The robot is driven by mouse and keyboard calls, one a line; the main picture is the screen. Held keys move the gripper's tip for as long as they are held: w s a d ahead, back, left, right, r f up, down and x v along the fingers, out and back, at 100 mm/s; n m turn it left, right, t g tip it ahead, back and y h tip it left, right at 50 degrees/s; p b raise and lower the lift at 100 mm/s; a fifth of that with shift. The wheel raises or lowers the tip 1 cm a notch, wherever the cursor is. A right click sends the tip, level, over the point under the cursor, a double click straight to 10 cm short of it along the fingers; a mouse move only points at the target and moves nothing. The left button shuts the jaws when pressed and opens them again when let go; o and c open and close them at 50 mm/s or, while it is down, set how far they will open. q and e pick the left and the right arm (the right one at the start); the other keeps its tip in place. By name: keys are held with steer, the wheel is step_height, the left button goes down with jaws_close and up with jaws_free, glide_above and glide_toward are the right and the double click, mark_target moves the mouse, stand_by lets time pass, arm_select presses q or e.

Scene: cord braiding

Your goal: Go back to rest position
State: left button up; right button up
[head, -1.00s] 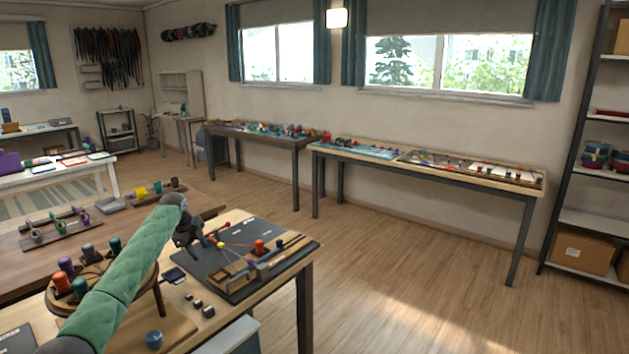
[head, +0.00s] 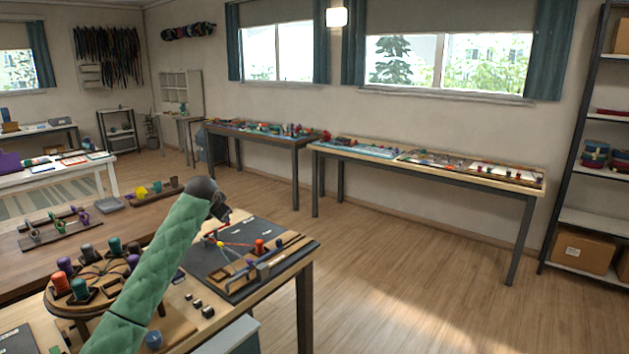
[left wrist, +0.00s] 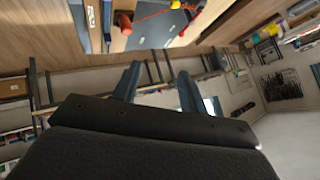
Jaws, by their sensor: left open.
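My left arm, in a green quilted sleeve, comes in from the lower left of the head view. Its gripper (head: 222,214) is above the far left edge of the dark mat (head: 205,262) on the workbench. In the left wrist view its two fingers (left wrist: 156,85) stand apart with nothing between them. The gripper is clear of these. My right gripper is in neither view.
A round braiding stand (head: 60,300) with several coloured spools is left of the arm, partly hidden by it. Small dark blocks (head: 197,303) and a blue spool (head: 154,340) lie near the front. Side tables (head: 430,163) line the far wall. Open floor (head: 400,270) lies to the right.

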arm_select(q)
steer(key=s+d+f+n, duration=0.1)
steer(key=s+d+f, duration=0.3)
steer(key=s+f, duration=0.6)
steer(key=s+d+f+n+g, duration=0.1)
steer(key=s+d+f, duration=0.2)
steer(key=s+f, duration=0.7)
steer(key=s+d+f+n, duration=0.1)
steer(key=s+d+f, duration=0.3)
steer(key=s+f, duration=0.55)
steer(key=s+d+f+g, duration=0.1)
steer(key=s+f+g, duration=0.1)
steer(key=s+f, duration=0.7)
steer(key=s+d+f+n+g+h, duration=0.1)
steer(key=s+f, duration=0.7)
steer(key=s, duration=1)
steer(key=s+d+f+g, duration=0.1)
steer(key=s+f+g, duration=0.3)
steer(key=s+f, duration=0.5)
steer(key=s, duration=0.4)
steer(key=shift+s+d+f+n, duration=0.2)
steer(key=shift+f+n, duration=0.1)
steer(key=shift+f, duration=0.05)
